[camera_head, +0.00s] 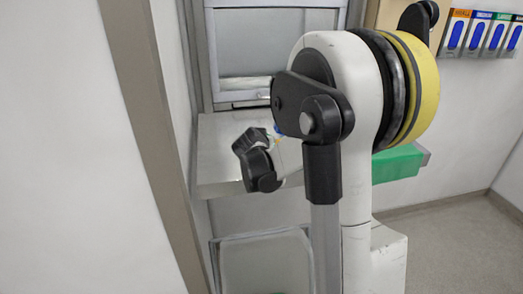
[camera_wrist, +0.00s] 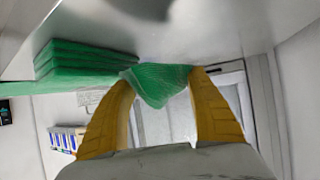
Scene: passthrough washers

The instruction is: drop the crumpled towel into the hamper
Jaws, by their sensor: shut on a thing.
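A crumpled green towel (camera_wrist: 160,84) is held between the two yellow fingers of my gripper (camera_wrist: 162,82) in the wrist view. The fingers press on it from both sides near their tips. In the head view my arm covers the middle, and neither the fingers nor the held towel can be made out. A grey, open-looking bin (camera_head: 262,262) stands low below the counter in the head view. It may be the hamper; my arm hides its right side and its inside is hard to see.
A steel counter (camera_head: 222,150) runs under a pass-through window (camera_head: 262,50). Folded green towels (camera_wrist: 80,62) are stacked on it; their green also shows behind my arm (camera_head: 400,163). Dispensers (camera_head: 485,35) hang on the right wall. A wall post (camera_head: 150,120) stands left. Floor at right is clear.

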